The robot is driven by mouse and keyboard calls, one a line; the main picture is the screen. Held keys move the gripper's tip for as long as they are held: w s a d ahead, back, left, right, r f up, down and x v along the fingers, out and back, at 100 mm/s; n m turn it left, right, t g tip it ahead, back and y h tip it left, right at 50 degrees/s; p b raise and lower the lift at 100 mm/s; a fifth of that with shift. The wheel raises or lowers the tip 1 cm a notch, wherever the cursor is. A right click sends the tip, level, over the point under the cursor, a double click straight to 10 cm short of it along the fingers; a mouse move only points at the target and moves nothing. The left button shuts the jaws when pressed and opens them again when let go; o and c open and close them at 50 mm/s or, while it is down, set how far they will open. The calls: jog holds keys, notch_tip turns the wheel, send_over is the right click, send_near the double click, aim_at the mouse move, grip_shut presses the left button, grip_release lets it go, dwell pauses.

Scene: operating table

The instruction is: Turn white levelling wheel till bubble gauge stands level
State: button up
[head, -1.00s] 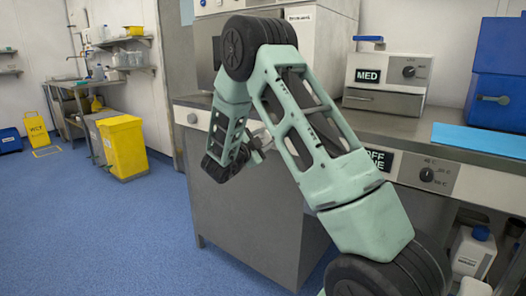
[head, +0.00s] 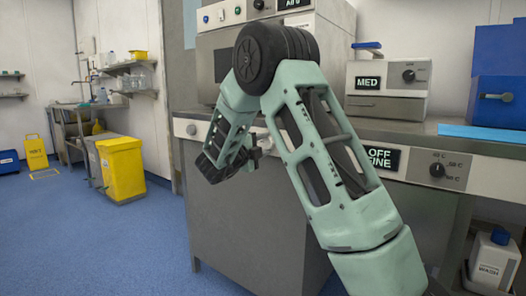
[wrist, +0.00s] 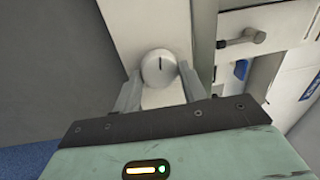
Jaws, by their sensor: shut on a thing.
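The white levelling wheel (wrist: 158,68) is a round white knob with a short dark mark, near upright in the wrist view, on a pale panel. My gripper (wrist: 160,90) has one finger on each side of the wheel and is shut on it. In the head view my gripper (head: 259,146) is small and dark at the front panel of the steel bench, and the wheel is hidden there behind my arm. I cannot make out a bubble gauge in either view.
A dial (head: 437,170) and an OFF label (head: 383,158) sit on the panel at right. A MED box (head: 388,90) stands on top. Blue floor (head: 130,245) at left is clear.

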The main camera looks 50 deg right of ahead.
jog(key=shift+f, duration=0.1)
dwell(0.3)
jog(key=o, duration=1)
jog(key=shift+a, duration=0.1)
jog(key=a+p, duration=0.1)
jog(key=a, duration=0.4)
jog(key=a+f+p, duration=0.1)
jog(key=a, duration=0.5)
jog(key=s+a+p, duration=0.1)
jog(key=a, duration=0.5)
jog(key=shift+a+f, duration=0.1)
jog(key=shift+f, duration=0.05)
